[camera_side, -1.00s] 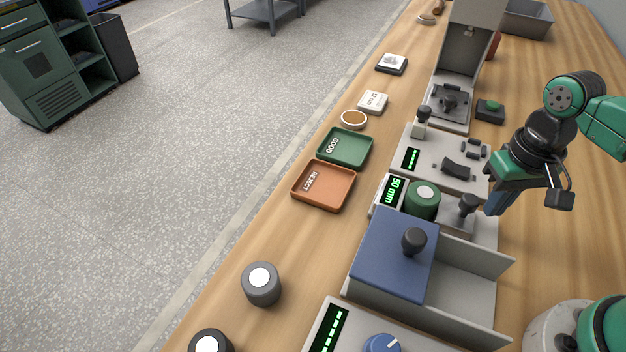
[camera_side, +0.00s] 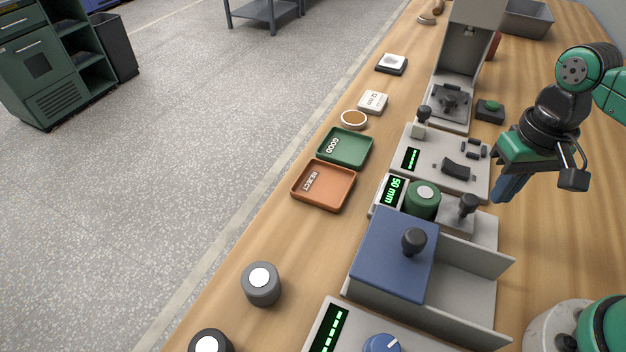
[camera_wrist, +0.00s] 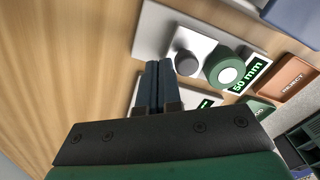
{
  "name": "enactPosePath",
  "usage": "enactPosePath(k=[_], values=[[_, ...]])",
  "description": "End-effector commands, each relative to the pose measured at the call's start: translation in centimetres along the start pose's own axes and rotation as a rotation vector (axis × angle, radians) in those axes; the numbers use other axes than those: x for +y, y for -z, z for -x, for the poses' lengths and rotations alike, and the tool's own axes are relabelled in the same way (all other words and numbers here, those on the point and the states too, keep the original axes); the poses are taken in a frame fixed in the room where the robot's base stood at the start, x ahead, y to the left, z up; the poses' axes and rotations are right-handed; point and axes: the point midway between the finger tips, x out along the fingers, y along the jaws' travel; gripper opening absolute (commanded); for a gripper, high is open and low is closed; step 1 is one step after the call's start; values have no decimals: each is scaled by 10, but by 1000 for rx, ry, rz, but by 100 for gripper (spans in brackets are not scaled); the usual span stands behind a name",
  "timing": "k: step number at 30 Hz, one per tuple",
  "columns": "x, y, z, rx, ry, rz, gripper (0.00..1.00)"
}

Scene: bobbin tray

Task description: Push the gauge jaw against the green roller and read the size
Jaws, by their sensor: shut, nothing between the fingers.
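The green roller (camera_side: 423,199) stands upright on the gauge, beside its lit display (camera_side: 393,191), which reads 50 mm. The gauge jaw with its dark knob (camera_side: 468,205) sits right of the roller and appears to be against it. In the wrist view the roller (camera_wrist: 224,68), the jaw's knob (camera_wrist: 187,62) and the 50 mm display (camera_wrist: 246,76) also show. My gripper (camera_side: 503,196) is shut and empty, to the right of the jaw and apart from it. Its closed fingers (camera_wrist: 153,72) point near the knob in the wrist view.
The orange REJECT tray (camera_side: 351,202) and green GOOD tray (camera_side: 370,160) lie left of the gauge. A blue sliding cover with a knob (camera_side: 380,270) stands in front. Two grey rollers, one of them (camera_side: 262,284) whole in view, stand at front left. A panel with a rocker (camera_side: 457,168) is behind.

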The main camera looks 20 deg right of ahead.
Motion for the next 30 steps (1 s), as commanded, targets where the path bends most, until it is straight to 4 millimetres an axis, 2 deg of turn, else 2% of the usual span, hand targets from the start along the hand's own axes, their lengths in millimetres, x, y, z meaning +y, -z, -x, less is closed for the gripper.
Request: enactPosePath(k=[15, 26, 30], values=[[7, -4, 31, 0, 0, -1, 0], [7, -4, 33, 6, 1, 2, 0], [3, 9, 34, 154, 33, 64, 0]])
